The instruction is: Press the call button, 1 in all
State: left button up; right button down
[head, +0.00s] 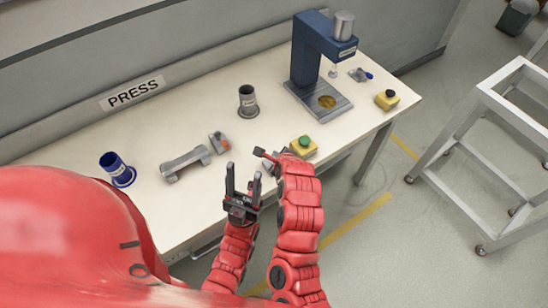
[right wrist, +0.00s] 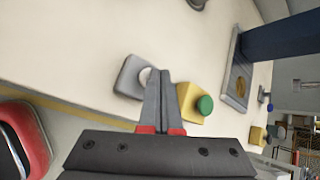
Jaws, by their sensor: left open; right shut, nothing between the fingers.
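No label tells which button is the call button. A yellow box (head: 305,150) with a green button (head: 304,141) sits near the table's front edge. In the right wrist view, this green button (right wrist: 205,104) is right of my right gripper (right wrist: 160,74), which is shut and empty. A grey box (right wrist: 130,78) with a pale round button lies just left of the fingertips, which partly cover it; contact cannot be told. In the head view my right gripper (head: 259,153) points left, beside the yellow box. My left gripper (head: 243,170) is open and empty near the front edge.
On the table (head: 190,105) are a blue press (head: 309,50), a grey cup (head: 248,100), a blue cup (head: 115,167), a grey bracket (head: 186,164), a grey box with an orange top (head: 219,143) and a yellow box with a black button (head: 387,100). A cart (head: 480,150) stands right.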

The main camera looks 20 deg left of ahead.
jog(key=shift+f, duration=0.4)
jog(key=shift+r, duration=0.2)
dwell(0.3)
jog(key=shift+r+p, duration=0.45)
jog(key=shift+r, duration=0.45)
jog(key=shift+r+p, duration=1.6)
jog(key=shift+r, duration=0.9)
